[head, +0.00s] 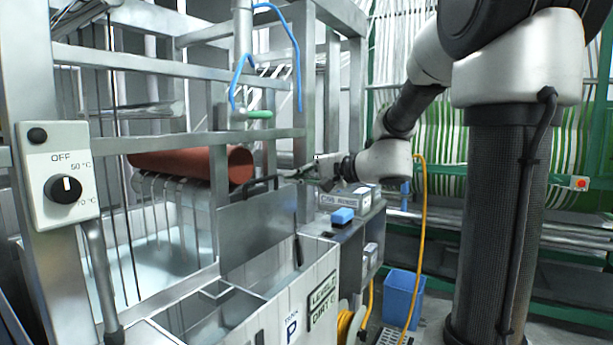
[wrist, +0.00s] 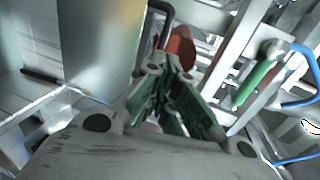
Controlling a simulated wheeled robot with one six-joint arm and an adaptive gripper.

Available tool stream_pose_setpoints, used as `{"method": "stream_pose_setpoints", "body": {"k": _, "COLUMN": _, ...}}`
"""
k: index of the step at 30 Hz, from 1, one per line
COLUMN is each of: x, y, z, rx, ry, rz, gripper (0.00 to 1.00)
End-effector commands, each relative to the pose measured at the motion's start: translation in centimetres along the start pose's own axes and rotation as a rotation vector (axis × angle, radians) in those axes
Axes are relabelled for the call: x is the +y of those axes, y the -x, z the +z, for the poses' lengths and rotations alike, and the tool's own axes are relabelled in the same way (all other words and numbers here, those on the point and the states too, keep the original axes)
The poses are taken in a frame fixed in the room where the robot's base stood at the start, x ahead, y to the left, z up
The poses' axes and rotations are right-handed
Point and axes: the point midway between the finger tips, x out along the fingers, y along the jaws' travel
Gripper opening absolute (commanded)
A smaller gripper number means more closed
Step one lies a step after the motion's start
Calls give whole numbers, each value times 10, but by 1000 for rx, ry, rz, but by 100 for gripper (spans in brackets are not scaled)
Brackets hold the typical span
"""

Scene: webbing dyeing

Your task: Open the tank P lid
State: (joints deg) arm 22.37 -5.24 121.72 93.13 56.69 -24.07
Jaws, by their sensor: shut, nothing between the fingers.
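Tank P (head: 318,262) is the pale tank at the lower middle of the head view, with a letter P on its front. Its top is open and its inside shows. The lid (head: 258,228), a grey metal panel, stands steeply upright at the tank's back; it also shows in the wrist view (wrist: 105,45). Its dark bar handle (head: 262,186) is at the panel's top edge, and part of it shows in the wrist view (wrist: 147,28). My gripper (head: 292,174) is shut and empty, close to the handle's right end; I cannot tell if they touch. Its fingers fill the wrist view's middle (wrist: 172,80).
A red-brown roller (head: 195,163) lies behind the lid. A frame rail (head: 200,140) and a green valve handle (head: 259,114) are above. A blue sponge (head: 342,215) and a box (head: 345,199) sit on the right-hand bench. A blue bin (head: 402,297) stands on the floor.

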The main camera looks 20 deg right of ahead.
Motion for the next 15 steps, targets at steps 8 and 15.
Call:
{"method": "stream_pose_setpoints", "body": {"k": 8, "x": 1, "y": -56, "z": 1, "rx": -4, "ry": -1, "rz": 2, "gripper": 0}}
{"method": "stream_pose_setpoints", "body": {"k": 15, "x": 0, "y": -80, "z": 0, "rx": -2, "ry": -1, "rz": 1, "gripper": 0}}
